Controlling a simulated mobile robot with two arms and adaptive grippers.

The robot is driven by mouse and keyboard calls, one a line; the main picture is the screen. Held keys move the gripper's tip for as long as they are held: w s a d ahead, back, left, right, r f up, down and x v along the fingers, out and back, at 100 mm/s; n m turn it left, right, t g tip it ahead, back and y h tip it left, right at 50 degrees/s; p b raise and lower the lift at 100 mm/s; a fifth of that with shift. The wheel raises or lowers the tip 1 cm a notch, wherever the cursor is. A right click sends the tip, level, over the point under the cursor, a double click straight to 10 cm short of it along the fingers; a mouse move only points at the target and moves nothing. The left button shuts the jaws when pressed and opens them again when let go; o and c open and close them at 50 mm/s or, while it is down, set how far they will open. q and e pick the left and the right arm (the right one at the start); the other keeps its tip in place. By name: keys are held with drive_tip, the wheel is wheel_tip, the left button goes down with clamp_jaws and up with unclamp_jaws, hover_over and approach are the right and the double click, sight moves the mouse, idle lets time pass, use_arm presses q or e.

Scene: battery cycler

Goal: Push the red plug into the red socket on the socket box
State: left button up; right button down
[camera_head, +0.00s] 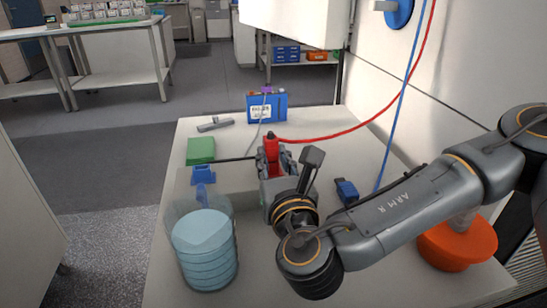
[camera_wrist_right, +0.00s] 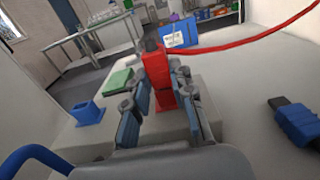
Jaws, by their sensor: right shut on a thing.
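The red plug (camera_head: 271,146) stands upright between the fingers of my right gripper (camera_head: 274,170), with a red cable running from it to the upper right. In the right wrist view the red plug (camera_wrist_right: 157,68) sits between the fingers of my right gripper (camera_wrist_right: 163,105), which is shut on it. A pale grey box (camera_wrist_right: 182,122) lies under the fingers and looks like the socket box. More red shows low between the fingers; I cannot tell whether it is plug or socket, or how deep the plug sits. My left gripper is not in view.
A blue plug (camera_head: 346,190) lies right of my gripper. A green block (camera_head: 201,150), a blue holder (camera_head: 203,174) and a clear container with blue discs (camera_head: 205,240) stand left. A labelled blue box (camera_head: 267,108) stands behind. An orange bowl (camera_head: 455,245) is at the right.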

drive_tip(key=c, duration=1.1)
unclamp_jaws()
drive_tip(key=shift+o, duration=0.2)
drive_tip(key=shift+s, duration=0.1)
